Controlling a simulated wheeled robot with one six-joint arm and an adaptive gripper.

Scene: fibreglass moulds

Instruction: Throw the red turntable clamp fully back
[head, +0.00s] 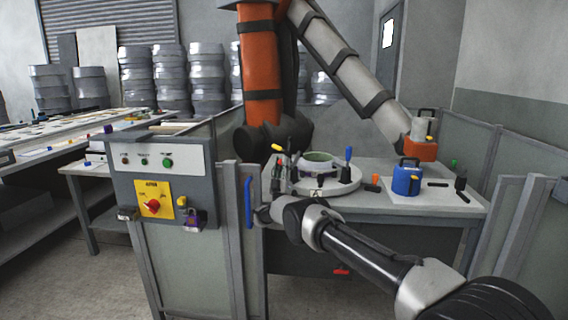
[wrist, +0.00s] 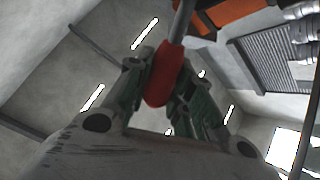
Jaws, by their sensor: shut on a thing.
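In the wrist view the red clamp handle (wrist: 163,80) sits between the two fingers of my gripper (wrist: 162,84), which is shut on it. A grey metal rod runs up from the red grip. My gripper is at the turntable's near left side there, small and partly hidden by my wrist. I cannot make out the red grip in that view.
A blue container (head: 406,180) stands right of the turntable, with an orange item (head: 375,180) between. A control box (head: 160,180) with a red knob is at the left. Grey fence panels (head: 240,225) border the bench. A large orange-and-grey robot arm (head: 262,65) rises behind.

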